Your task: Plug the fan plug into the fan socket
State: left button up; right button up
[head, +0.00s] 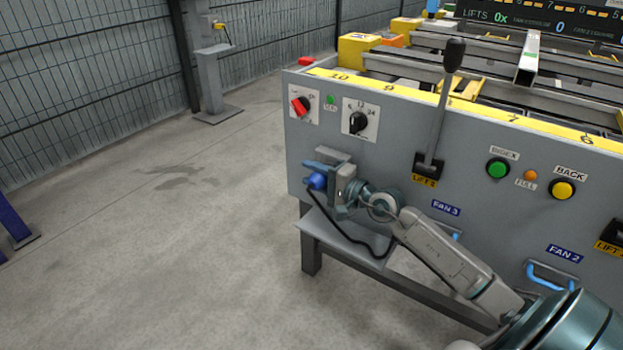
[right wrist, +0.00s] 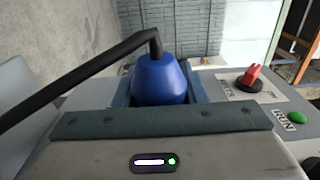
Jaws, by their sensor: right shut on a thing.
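The blue fan plug (head: 316,181) is at the left end of the grey machine's front panel. Its black cord (head: 345,232) hangs down and loops below my arm. My right gripper (head: 322,174) is shut on the plug. In the right wrist view the rounded blue plug (right wrist: 160,80) sits between the two teal fingers, with the cord leaving its top and bending left. No fan socket can be made out; the panel behind the gripper is partly hidden, so I cannot tell whether the plug touches a socket. My left gripper is not in view.
A red rotary switch (head: 300,105) and a black dial (head: 359,122) are above the gripper. A black lever (head: 447,90) rises to their right. A grey shelf (head: 318,226) juts out below. FAN 3 (head: 446,208) and FAN 2 (head: 564,253) labels are on the panel.

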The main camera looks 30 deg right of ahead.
jog(key=shift+w+d+b, duration=0.2)
jog(key=shift+d+b, duration=0.25)
jog(key=o, duration=1.1)
jog(key=shift+o, duration=0.2)
